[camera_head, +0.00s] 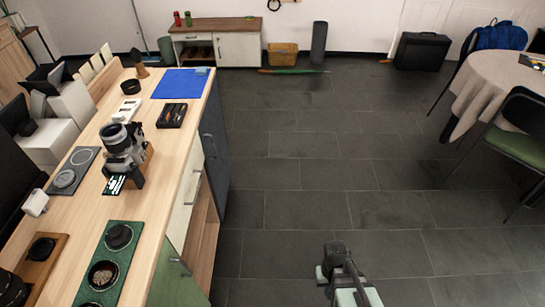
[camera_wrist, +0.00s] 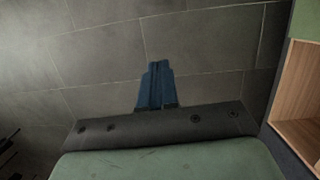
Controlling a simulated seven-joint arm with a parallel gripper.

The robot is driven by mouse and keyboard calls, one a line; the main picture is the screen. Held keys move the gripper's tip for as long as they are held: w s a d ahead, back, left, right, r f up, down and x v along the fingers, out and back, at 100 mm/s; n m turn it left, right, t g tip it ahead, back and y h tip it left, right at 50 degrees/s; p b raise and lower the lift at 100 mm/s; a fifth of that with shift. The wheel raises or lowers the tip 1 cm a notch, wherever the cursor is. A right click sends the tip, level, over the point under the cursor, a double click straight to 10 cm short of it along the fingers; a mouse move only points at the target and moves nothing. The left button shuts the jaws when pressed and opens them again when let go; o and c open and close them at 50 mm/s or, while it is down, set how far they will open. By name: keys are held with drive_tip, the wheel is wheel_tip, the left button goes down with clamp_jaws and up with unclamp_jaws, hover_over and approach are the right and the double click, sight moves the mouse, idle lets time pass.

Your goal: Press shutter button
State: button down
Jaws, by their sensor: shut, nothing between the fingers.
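A camera (camera_head: 122,142) with a large lens, grey and black, stands on a small wooden stand on the long wooden counter (camera_head: 160,185), left of centre in the head view. Its shutter button is too small to make out. My gripper (camera_wrist: 157,68) shows in the wrist view with its blue fingers together and nothing between them. It is over the dark tiled floor, apart from the camera and the counter. In the head view my arm shows at the bottom centre, well to the right of the counter. The camera is not in the wrist view.
Around the camera lie a grey tray (camera_head: 85,158) with a round part, a black case (camera_head: 171,115), a blue mat (camera_head: 178,86) and a green tray (camera_head: 122,264) with round items. The counter's side (camera_wrist: 296,75) is at the wrist view's right. Open floor (camera_head: 310,170) lies right of the counter.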

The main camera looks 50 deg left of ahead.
sight(140, 132)
drive_tip(key=s+a+r+n+t+y, duration=0.15)
drive_tip(key=a+r, duration=0.35)
drive_tip(key=a, duration=0.5)
drive_tip(key=a+r+n+t+y, duration=0.25)
drive_tip(key=a+r, duration=0.25)
drive_tip(key=a, duration=0.5)
drive_tip(key=s+a+r+n+t+y, duration=0.1)
drive_tip(key=a+r+n+t, duration=0.1)
drive_tip(key=a+r, duration=0.6)
drive_tip(key=a+r+n+t+y, duration=0.35)
drive_tip(key=a+r+y, duration=0.35)
drive_tip(key=a+r, duration=0.9)
drive_tip(key=s+a+r+n+g+y, duration=0.7)
drive_tip(key=s+a+r+n+y, duration=0.1)
drive_tip(key=s+a+r+y, duration=0.1)
drive_tip(key=shift+s+n+g, duration=0.2)
drive_tip(key=shift+n+g, duration=0.15)
drive_tip(key=s+a, duration=0.6)
drive_tip(key=shift+s+a+f, duration=0.1)
drive_tip(key=shift+s+a, duration=0.1)
